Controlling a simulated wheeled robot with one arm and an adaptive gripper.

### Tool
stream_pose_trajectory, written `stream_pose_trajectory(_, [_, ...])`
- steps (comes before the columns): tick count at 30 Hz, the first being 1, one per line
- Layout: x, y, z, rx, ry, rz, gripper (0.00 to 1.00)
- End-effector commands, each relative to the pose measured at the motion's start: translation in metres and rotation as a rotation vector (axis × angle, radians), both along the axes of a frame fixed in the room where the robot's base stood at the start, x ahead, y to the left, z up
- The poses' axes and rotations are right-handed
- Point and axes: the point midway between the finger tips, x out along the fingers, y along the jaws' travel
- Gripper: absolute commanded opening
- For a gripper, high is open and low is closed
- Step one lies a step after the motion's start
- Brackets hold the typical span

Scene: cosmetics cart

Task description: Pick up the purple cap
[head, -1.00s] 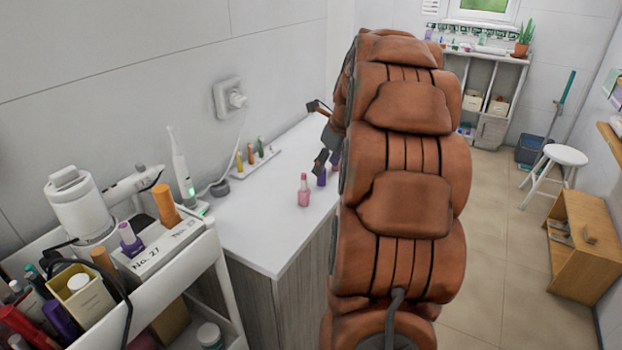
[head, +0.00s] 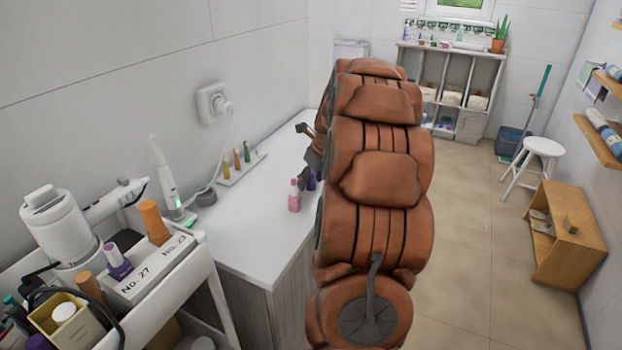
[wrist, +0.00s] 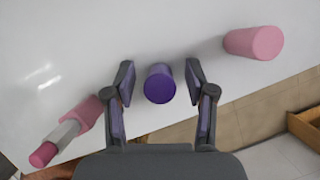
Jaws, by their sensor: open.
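The purple cap (wrist: 159,84) stands on the white counter near its edge, seen from above in the wrist view. My gripper (wrist: 160,82) is open, with one finger on each side of the cap and a gap on both sides.
The white counter (head: 245,220) has several small bottles on a strip at the wall. A loaded cart (head: 200,262) stands at front left.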

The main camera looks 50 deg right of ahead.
Motion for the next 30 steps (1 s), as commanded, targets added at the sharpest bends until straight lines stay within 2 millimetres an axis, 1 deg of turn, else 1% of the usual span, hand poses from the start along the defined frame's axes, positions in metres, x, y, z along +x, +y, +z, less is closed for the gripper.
stream_pose_trajectory(6, [0.0003,-0.0007,-0.0017,-0.002,0.000,-0.001,0.55])
stream_pose_trajectory(7, [0.0002,-0.0007,-0.0017,-0.001,0.000,0.000,0.53])
stream_pose_trajectory(19, [-0.0001,-0.0007,-0.0017,0.000,0.001,-0.001,0.12])
stream_pose_trajectory(30, [-0.0001,-0.0008,0.0014,-0.001,0.000,-0.001,0.11])
